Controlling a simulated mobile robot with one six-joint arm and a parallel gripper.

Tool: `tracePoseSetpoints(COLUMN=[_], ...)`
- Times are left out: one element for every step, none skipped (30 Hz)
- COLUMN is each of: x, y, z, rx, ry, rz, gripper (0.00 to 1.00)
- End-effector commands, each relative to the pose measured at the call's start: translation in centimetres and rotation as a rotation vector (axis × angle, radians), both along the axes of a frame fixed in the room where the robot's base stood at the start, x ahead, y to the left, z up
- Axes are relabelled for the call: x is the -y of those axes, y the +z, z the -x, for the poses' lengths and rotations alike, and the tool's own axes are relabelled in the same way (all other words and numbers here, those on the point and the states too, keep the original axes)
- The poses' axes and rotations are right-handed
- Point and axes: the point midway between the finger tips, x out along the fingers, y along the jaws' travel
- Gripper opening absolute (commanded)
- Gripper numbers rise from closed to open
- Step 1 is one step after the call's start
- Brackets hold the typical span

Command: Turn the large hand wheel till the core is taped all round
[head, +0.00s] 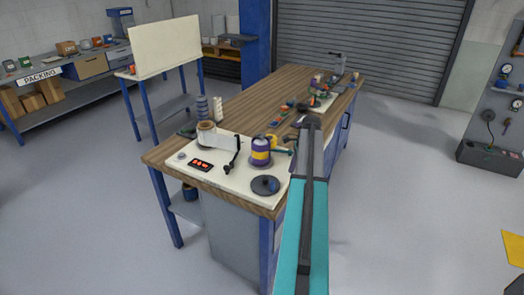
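A pale panel (217,174) lies on the near end of the wooden workbench. A dark round wheel (265,185) sits flat at its near right corner; it looks like the large hand wheel. Behind it stands a purple and yellow cylinder (261,152), perhaps the core; how much tape is on it is too small to tell. A brown roll (206,134) stands at the left with a white strip (224,142) stretching right from it. A black crank (233,160) stands beside the strip. My teal arm rises right of the panel; I cannot make out my gripper.
The workbench (255,103) carries several small tools and parts farther back. A white board (166,47) on a blue-legged stand is behind it at left. A packing bench (75,75) is at far left, a grey tool panel (497,105) at right.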

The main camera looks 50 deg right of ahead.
Motion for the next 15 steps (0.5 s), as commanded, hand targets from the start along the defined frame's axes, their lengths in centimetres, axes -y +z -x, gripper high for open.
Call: tracePoseSetpoints(x=[0.0, 0.0, 0.0, 0.0, 0.0, 0.0, 0.0, 0.0, 0.0, 0.0, 0.0, 0.0, 0.0, 0.0, 0.0], y=[0.0, 0.1, 0.2, 0.2, 0.4, 0.5, 0.7, 0.9, 1.1, 1.3, 1.4, 1.6, 1.8, 1.9, 2.1], z=[0.0, 0.0, 0.0, 0.0, 0.0, 0.0, 0.0, 0.0, 0.0, 0.0, 0.0, 0.0, 0.0, 0.0, 0.0], rx=[0.000, 0.000, 0.000, 0.000, 0.000, 0.000, 0.000, 0.000, 0.000, 0.000, 0.000, 0.000, 0.000, 0.000, 0.000], ry=[0.000, 0.000, 0.000, 0.000, 0.000, 0.000, 0.000, 0.000, 0.000, 0.000, 0.000, 0.000, 0.000, 0.000, 0.000], rz=[0.000, 0.000, 0.000, 0.000, 0.000, 0.000, 0.000, 0.000, 0.000, 0.000, 0.000, 0.000, 0.000, 0.000, 0.000], gripper=[0.70, 0.70, 0.70, 0.70, 0.70, 0.70, 0.70, 0.70, 0.70, 0.70, 0.70, 0.70, 0.70, 0.70, 0.70])
